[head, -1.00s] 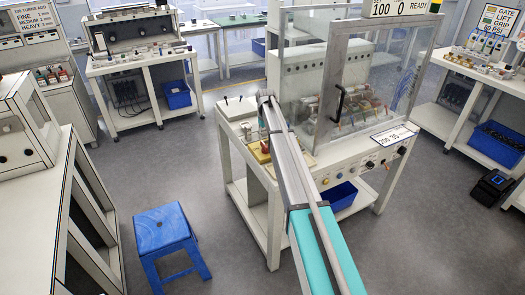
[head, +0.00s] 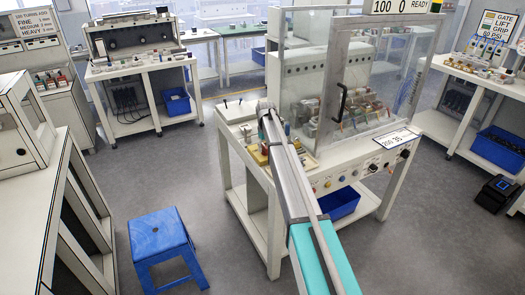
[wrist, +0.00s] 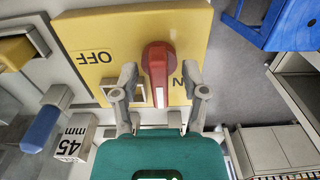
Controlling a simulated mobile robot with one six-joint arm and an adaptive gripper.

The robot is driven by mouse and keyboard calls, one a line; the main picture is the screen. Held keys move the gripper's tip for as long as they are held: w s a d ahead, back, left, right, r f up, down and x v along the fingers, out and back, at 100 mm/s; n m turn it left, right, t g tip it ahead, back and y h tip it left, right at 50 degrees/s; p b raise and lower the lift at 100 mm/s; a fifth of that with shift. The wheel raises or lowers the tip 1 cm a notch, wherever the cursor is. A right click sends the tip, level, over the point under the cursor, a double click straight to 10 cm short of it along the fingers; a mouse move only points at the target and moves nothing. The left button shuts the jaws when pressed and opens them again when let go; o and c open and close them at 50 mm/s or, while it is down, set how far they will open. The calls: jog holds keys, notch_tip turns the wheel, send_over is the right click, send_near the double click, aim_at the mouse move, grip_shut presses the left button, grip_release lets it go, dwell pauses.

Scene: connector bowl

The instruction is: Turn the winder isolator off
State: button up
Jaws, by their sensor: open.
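The winder isolator is a yellow plate (wrist: 90,30) with a red rotary handle (wrist: 158,58), seen upside down in the wrist view. OFF is printed left of the handle; on the right a label shows only an N, partly covered by a finger. The handle lies along the picture's vertical, its white-marked end towards my palm. My gripper (wrist: 160,78) is open, one finger on each side of the handle, with gaps visible on both sides.
A clear-doored winder cabinet (head: 340,80) stands on the bench beside my arm. A blue stool (head: 160,233) is on the floor, with open floor around it.

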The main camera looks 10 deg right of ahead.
dwell(0.3)
grip_shut()
jog(key=shift+a, duration=0.5)
jog(key=shift+d, duration=0.3)
